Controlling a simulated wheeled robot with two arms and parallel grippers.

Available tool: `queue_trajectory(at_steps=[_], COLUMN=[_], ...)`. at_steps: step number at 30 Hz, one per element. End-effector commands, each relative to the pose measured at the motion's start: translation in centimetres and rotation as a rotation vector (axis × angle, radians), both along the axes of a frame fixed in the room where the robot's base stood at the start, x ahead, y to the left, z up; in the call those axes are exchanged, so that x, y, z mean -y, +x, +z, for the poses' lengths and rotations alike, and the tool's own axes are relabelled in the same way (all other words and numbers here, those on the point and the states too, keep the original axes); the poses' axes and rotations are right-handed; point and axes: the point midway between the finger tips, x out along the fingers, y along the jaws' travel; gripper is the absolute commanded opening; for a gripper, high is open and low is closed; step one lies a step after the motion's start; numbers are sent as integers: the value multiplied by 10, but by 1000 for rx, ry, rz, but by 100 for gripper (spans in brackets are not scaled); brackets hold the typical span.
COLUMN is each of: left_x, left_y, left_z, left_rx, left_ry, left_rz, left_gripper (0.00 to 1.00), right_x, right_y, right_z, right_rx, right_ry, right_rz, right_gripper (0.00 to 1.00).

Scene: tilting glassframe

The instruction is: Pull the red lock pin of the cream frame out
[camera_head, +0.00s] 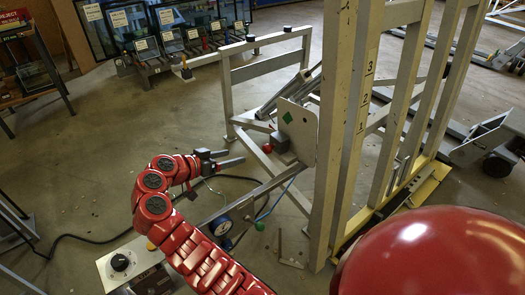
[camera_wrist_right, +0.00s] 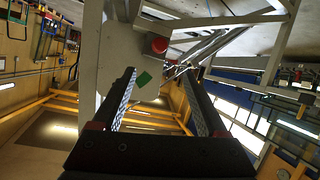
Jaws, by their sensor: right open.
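The cream frame (camera_head: 345,130) stands upright in the centre right of the head view, with numbers on one post. The red lock pin shows as a small red knob (camera_head: 267,148) low beside a pale plate. In the right wrist view the red knob (camera_wrist_right: 157,43) is at the upper middle, beyond the fingertips. My right gripper (camera_head: 235,157) is open and empty, left of the knob and apart from it. Its two fingers (camera_wrist_right: 160,72) show spread in the wrist view. The pin's shaft is hidden. My left gripper is not in view.
A pale plate (camera_head: 297,130) with a green diamond is fixed beside the frame. A grey control box (camera_head: 122,262) with a black dial stands at the lower left. Open floor (camera_head: 95,165) is at the left.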

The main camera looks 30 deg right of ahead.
Motion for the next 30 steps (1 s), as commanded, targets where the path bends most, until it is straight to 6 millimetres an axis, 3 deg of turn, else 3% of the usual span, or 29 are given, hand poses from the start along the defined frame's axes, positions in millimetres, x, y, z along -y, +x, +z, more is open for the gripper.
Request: queue_trajectory(at_steps=[18, 24, 30], left_x=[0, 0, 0], left_y=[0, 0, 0], left_z=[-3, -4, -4], left_rx=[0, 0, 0], left_ry=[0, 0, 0], left_rz=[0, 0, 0], left_gripper=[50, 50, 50], right_x=[123, 143, 147], right_y=[23, 28, 28], right_z=[-50, -59, -61], right_rx=[-2, -3, -1], right_ry=[1, 0, 1], right_rz=[-3, 0, 0], right_gripper=[76, 76, 76])
